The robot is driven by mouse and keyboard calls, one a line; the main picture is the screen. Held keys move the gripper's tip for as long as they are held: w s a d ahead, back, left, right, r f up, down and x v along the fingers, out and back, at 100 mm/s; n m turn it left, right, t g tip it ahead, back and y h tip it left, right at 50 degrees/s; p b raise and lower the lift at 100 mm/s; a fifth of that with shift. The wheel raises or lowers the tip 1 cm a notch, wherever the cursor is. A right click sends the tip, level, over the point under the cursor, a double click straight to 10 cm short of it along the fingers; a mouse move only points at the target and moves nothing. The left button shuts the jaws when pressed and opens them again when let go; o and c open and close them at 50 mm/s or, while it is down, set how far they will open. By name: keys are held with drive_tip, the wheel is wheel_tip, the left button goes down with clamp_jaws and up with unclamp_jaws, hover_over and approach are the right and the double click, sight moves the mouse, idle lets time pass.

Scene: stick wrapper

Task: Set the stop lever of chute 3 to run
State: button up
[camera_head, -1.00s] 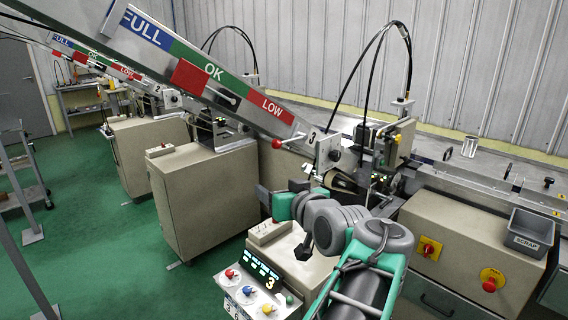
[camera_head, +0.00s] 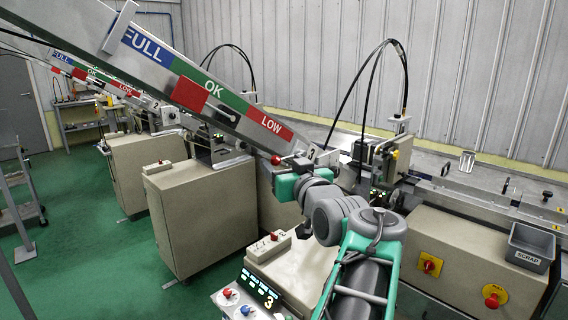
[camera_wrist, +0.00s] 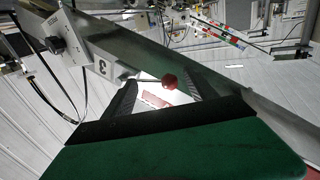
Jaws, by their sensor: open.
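The stop lever of chute 3 is a thin rod ending in a red ball knob (camera_head: 276,160), at the low end of the sloping chute (camera_head: 215,90). In the wrist view the knob (camera_wrist: 169,81) shows between the two dark fingers of my gripper (camera_wrist: 160,88), near their tips. The fingers are apart, and I see no clear contact with the knob. The rod runs left from the knob to a plate marked 3 (camera_wrist: 102,67). In the head view my wrist is just below the knob, and the fingers are mostly hidden.
A control panel (camera_head: 246,293) with a lit 3 stands below my arm. The wrapper mechanism (camera_head: 378,160) with black hoses is to the right of the chute end. A grey scrap bin (camera_head: 531,247) sits on the right cabinet. Green floor is open at left.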

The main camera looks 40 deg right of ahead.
drive_tip(key=shift+c, duration=0.5)
drive_tip(key=shift+a, duration=0.1)
clamp_jaws()
